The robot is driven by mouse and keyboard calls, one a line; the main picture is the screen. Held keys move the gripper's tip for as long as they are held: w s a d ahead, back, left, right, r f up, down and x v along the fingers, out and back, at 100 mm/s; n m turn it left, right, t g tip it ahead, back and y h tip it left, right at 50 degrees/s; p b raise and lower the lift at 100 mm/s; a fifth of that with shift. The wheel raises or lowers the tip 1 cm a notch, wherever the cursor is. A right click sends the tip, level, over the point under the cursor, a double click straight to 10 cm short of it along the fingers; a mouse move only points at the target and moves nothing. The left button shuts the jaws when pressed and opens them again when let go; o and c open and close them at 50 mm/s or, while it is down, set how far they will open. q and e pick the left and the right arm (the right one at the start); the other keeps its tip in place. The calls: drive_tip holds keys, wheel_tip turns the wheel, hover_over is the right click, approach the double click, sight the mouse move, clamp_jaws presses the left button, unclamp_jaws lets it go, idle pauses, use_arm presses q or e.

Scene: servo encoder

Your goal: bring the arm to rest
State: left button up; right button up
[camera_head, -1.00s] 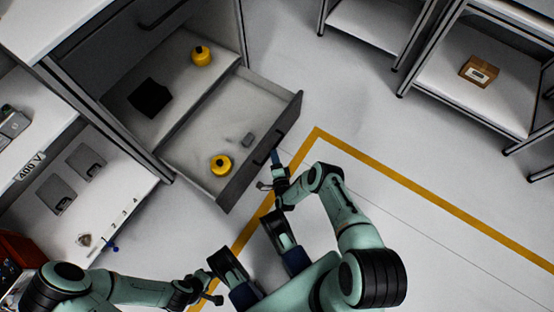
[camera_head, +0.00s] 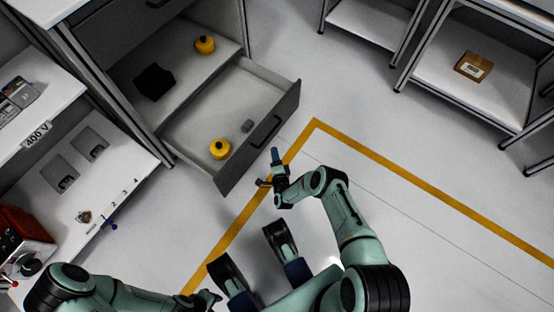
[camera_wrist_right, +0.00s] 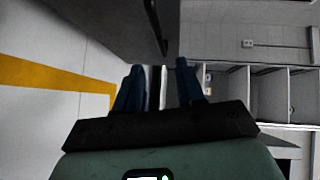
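My right gripper (camera_head: 276,157) is in front of the open drawer (camera_head: 258,150), a little out from its handle, with nothing held. In the right wrist view its two blue fingers (camera_wrist_right: 158,80) stand apart with empty space between them. My left gripper (camera_head: 208,299) is at the bottom edge of the head view, partly cut off, and its fingers cannot be made out.
Behind the drawer, a shelf carries another yellow item (camera_head: 204,44) and a black block (camera_head: 154,82). A white bench (camera_head: 105,180) with a 400 V label stands at left. A brown box (camera_head: 473,66) lies on a rack at right. Floor with a yellow line (camera_head: 410,185) is clear.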

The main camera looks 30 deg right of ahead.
use_arm(q)
drive_tip(key=shift+s+a+f, duration=0.1)
drive_tip(key=shift+s+a, duration=0.1)
drive_tip(key=shift+s, duration=0.55)
use_arm(e)
drive_tip(key=shift+s+a, duration=0.1)
drive_tip(key=shift+s, duration=0.15)
